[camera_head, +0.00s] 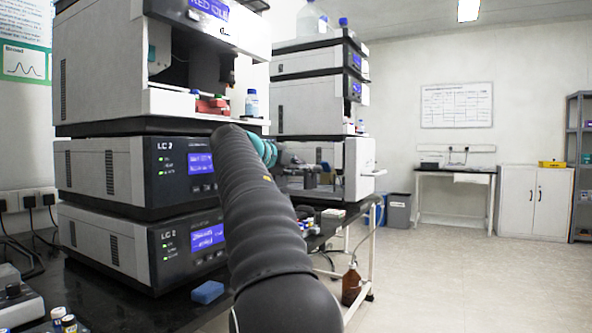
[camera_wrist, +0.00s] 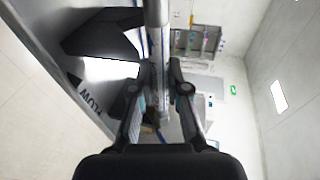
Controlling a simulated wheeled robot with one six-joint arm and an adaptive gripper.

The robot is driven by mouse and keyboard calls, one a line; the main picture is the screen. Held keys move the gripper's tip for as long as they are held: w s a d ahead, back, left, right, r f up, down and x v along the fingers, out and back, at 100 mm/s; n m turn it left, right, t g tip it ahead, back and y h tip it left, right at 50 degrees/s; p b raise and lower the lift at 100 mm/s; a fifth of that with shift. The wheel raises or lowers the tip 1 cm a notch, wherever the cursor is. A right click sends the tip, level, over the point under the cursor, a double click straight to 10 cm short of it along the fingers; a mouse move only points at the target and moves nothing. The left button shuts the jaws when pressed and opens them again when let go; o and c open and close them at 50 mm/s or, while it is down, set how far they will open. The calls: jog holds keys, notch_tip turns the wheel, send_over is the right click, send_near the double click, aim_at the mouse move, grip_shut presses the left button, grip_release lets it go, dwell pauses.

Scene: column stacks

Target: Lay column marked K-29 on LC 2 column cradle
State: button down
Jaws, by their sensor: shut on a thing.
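My gripper (camera_wrist: 160,92) shows in the wrist view with its two fingers shut on a slim metallic column (camera_wrist: 157,45). The column runs from the top edge of that view down between the fingers. No K-29 marking can be read on it. In the head view my arm reaches toward the instruments, and its far end is too small and covered to make out the column. A unit marked LC 2 (camera_head: 130,170) stands in the left stack. I cannot clearly make out a column cradle. In the wrist view a panel printed FLOW (camera_wrist: 88,97) lies left of the fingers.
A second stack (camera_head: 305,105) stands behind my arm, with bottles on top. Red items (camera_head: 211,106) and a bottle (camera_head: 252,102) sit on the left stack's ledge. A blue block (camera_head: 207,292) lies on the dark bench. The floor at right is clear.

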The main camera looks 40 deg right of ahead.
jog(key=shift+d+f+b, duration=0.1)
jog(key=shift+f+b, duration=0.25)
jog(key=shift+f, duration=0.35)
jog(key=c, duration=1.1)
grip_release()
jog(key=shift+d, duration=0.1)
jog(key=shift+r, duration=0.1)
